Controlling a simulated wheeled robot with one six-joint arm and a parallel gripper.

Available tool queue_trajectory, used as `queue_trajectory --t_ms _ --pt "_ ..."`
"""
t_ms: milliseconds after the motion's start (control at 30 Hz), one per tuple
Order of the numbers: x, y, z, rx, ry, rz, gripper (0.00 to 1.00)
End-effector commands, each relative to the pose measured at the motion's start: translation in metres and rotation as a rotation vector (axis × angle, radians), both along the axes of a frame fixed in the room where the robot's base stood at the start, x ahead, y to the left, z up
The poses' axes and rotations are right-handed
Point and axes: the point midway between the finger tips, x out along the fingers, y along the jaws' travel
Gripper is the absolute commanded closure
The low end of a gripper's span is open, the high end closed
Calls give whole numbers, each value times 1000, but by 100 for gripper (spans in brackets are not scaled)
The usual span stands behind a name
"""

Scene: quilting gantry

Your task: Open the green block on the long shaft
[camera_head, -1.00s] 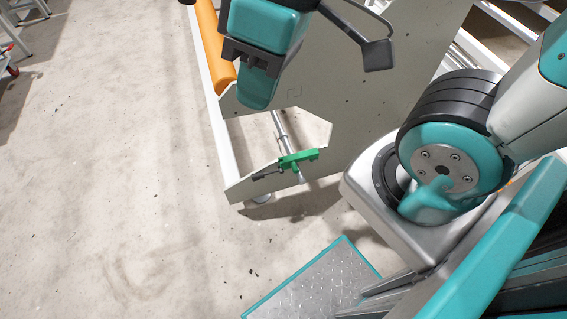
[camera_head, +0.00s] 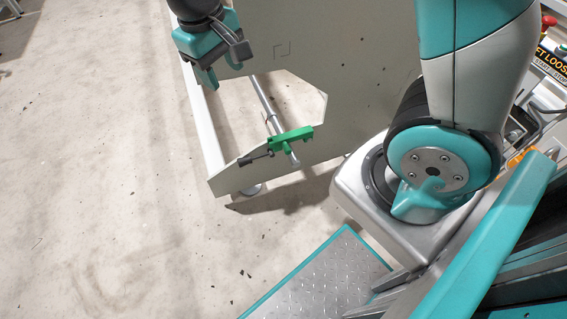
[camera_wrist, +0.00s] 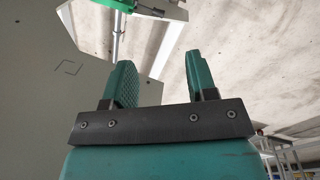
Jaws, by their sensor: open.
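The green block (camera_head: 289,139) sits around the end of the long grey shaft (camera_head: 264,101), at the notch in the lower edge of the grey side plate. A dark rod joins the block's left end. In the wrist view the green block (camera_wrist: 118,4) shows at the top edge, partly cut off, with the shaft (camera_wrist: 117,38) below it. My gripper (camera_head: 206,83) is up and to the left of the block, apart from it. In the wrist view its two teal fingers (camera_wrist: 158,82) are spread with nothing between them.
The grey side plate (camera_head: 350,75) stands between my gripper and my arm's base. A pale rail (camera_head: 203,120) runs along its left. A red button (camera_head: 548,21) shows at the upper right. The concrete floor (camera_head: 110,180) at the left is clear.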

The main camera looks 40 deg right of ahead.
Motion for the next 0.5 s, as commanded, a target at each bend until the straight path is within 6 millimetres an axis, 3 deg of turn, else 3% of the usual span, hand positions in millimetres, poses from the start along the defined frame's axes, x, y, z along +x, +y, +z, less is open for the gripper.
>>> queue_trajectory --t_ms 33,100,300,400,500 --pt "13 -5 -54 -55 11 -35 48" --pt "30 -15 -96 -136 13 -87 48" --pt "65 -41 -217 -370 8 -221 48" --pt "74 -53 -269 -478 -3 -277 48" --pt "80 -62 -307 -568 -15 -320 48"
